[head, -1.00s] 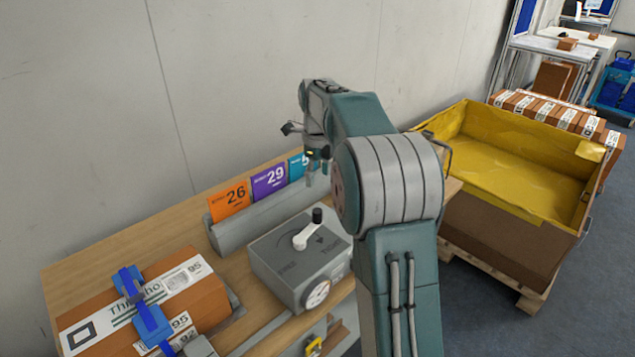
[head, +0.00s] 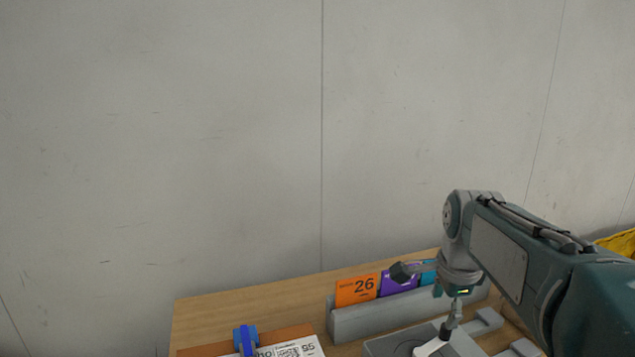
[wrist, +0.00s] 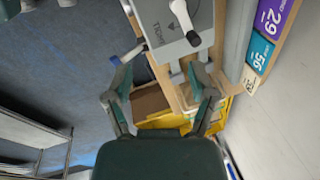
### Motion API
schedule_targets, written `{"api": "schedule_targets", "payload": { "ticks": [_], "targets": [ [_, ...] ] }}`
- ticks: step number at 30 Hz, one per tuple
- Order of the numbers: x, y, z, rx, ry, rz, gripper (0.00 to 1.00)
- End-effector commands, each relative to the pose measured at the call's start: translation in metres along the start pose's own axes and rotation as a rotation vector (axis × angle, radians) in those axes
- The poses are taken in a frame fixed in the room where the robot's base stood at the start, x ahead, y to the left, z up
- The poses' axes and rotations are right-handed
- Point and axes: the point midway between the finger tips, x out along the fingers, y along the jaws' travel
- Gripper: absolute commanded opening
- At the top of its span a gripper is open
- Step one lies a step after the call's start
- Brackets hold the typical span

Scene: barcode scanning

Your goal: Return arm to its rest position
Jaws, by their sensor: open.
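My gripper (head: 453,310) hangs pointing down above the grey control box (head: 380,347) at the lower right of the head view. In the wrist view my gripper (wrist: 158,80) has its two fingers spread wide with nothing between them. The control box (wrist: 168,25) lies beyond the fingertips there. Its white lever with a dark knob (wrist: 192,38) shows at its right side. In the head view I cannot tell whether a fingertip touches the lever.
A wooden bench (head: 230,304) stands against a bare grey wall (head: 200,150). A holder (head: 350,322) with orange, purple and teal cards is beside my arm. A brown parcel with a blue clamp (head: 246,340) is at the bench's front. A yellow-lined crate (wrist: 165,121) shows below the bench.

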Motion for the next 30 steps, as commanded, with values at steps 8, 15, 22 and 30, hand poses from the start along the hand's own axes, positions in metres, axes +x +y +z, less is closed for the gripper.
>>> {"api": "schedule_targets", "payload": {
  "ticks": [8,15,22,30],
  "targets": [
    [-0.019,0.077,0.039,-0.611,0.042,-0.115,0.72],
    [-0.011,0.143,0.064,-1.132,0.124,-0.197,0.72],
    [0.003,0.180,0.075,-1.446,0.195,-0.234,0.72],
    [0.005,0.183,0.076,-1.485,0.202,-0.235,0.72]
  ]
}}
